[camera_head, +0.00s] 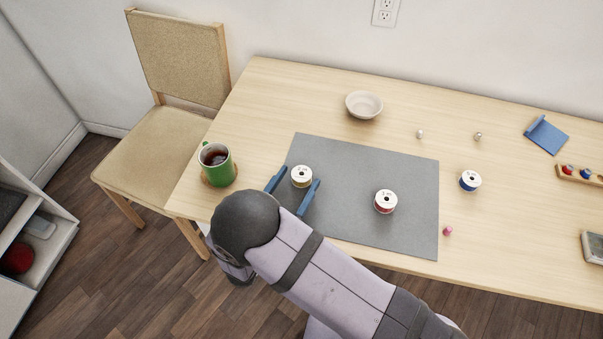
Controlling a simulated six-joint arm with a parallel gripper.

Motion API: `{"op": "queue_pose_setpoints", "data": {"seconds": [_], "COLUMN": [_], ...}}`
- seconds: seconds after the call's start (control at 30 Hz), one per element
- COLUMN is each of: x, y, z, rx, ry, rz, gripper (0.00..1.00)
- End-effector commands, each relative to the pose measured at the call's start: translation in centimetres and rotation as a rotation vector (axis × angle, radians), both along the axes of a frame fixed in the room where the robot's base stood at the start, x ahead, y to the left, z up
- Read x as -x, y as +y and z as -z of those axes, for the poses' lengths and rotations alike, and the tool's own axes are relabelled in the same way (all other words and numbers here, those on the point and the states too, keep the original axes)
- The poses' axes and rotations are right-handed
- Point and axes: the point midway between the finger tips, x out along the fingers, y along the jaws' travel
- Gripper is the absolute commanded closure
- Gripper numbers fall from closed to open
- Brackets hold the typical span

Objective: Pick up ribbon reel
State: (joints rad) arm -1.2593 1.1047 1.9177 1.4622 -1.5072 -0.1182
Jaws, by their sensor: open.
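Three ribbon reels with white top faces are in the head view. A yellowish reel (301,176) stands at the left part of the grey mat (350,160). A red reel (385,202) stands on the mat right of centre. A blue reel (470,180) stands on the bare table right of the mat. My gripper (293,190) has blue fingers, spread apart, one on each side of the yellowish reel. The fingers look apart from the reel; their height over the mat is hard to tell. My wrist hides the mat's front left corner.
A green mug (217,164) of dark drink stands on a coaster, left of my gripper. A bowl (364,104), two small balls (420,134), a pink piece (447,231), a blue holder (546,135) and a wooden rack (580,176) are around. The mat's back is clear.

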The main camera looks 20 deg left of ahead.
Motion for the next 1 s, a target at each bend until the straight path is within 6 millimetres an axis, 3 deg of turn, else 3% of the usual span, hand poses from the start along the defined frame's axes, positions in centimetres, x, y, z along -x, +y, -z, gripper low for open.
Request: {"op": "queue_pose_setpoints", "data": {"seconds": [0.3,0.47,0.5,1.0], "x": [-0.38,-0.36,-0.36,-0.37], "y": [-0.07,-0.07,-0.07,-0.03], "z": [0.06,0.05,0.05,-0.73], "rx": [0.0,0.0,0.0,-0.001], "ry": [0.0,0.0,0.0,0.0], "rz": [-0.001,-0.001,-0.001,-0.001], "gripper": [0.39,0.77,0.8,0.8]}}
